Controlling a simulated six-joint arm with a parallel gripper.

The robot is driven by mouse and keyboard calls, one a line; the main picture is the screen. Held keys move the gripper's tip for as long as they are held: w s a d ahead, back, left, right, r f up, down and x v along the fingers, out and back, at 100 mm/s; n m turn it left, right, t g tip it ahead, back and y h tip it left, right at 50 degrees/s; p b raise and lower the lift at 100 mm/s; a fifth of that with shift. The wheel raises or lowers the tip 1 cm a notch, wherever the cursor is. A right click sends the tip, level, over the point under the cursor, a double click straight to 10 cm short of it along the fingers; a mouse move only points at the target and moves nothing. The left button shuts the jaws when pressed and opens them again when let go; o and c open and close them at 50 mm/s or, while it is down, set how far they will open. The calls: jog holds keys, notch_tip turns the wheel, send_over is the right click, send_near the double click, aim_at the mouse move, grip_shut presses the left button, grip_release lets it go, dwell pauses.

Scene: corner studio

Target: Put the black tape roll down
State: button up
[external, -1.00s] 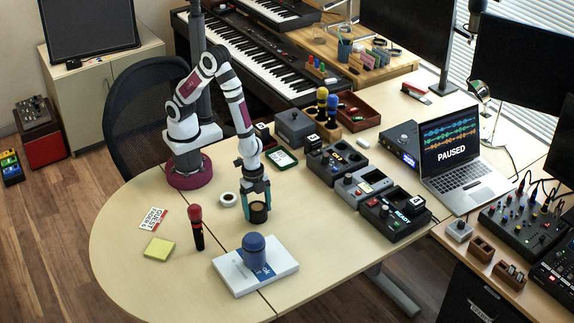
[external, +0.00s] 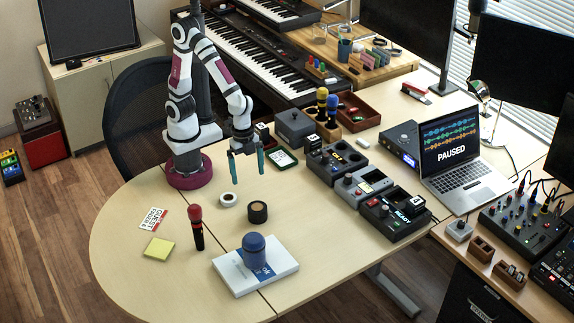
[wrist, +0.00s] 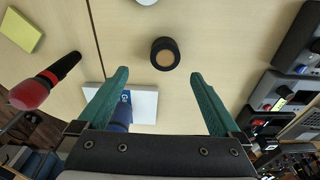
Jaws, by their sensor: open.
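The black tape roll (external: 257,212) rests flat on the light wooden table, right of the white tape roll (external: 229,199). It also shows in the wrist view (wrist: 165,54), with a tan centre. My gripper (external: 246,170) is open and empty. It hangs above the table, higher than the black roll and clear of it. In the wrist view its teal fingers (wrist: 158,75) are wide apart, with nothing between them touching either finger.
Several pedals (external: 361,185) line the right side. Bare table surrounds the black roll.

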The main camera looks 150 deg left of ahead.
jog(key=s+d+r+m+y, duration=0.1)
jog(key=s+d+r+m, duration=0.1)
jog(key=s, duration=0.6)
jog(key=s+d+r+m+g, duration=0.1)
jog(key=s+d+r+m, duration=0.1)
jog(key=s, duration=0.6)
notch_tip(320, 180, up, 3)
jog(key=shift+s+d+f+m+y, duration=0.15)
jog(key=shift+s+m+y, duration=0.05)
jog(key=shift+m+y, duration=0.25)
